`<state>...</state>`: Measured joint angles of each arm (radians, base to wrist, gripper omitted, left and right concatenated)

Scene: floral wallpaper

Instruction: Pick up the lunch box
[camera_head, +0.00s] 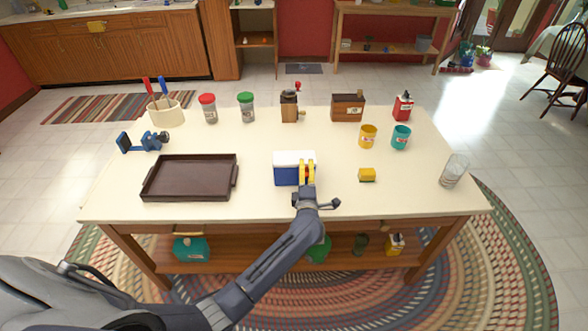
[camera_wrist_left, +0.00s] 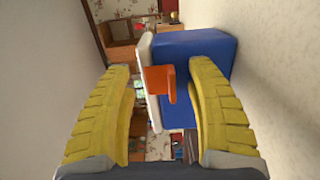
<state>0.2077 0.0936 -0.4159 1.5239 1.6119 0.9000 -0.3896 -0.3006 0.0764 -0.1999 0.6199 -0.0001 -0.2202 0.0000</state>
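The lunch box (camera_head: 287,172) is blue with a white lid and stands on the table in the head view. In the left wrist view the lunch box (camera_wrist_left: 198,62) shows blue, with its white lid edge to the left and an orange latch (camera_wrist_left: 159,82) on its near face. My left gripper (camera_head: 307,166) has yellow fingers and is right at the front of the box, covering part of it. In the wrist view its fingers (camera_wrist_left: 162,68) are spread apart on either side of the latch; whether they touch the box is unclear. My right gripper is not in view.
A dark brown tray (camera_head: 190,196) lies left of the box. Jars, boxes and a utensil crock (camera_head: 166,113) stand behind.

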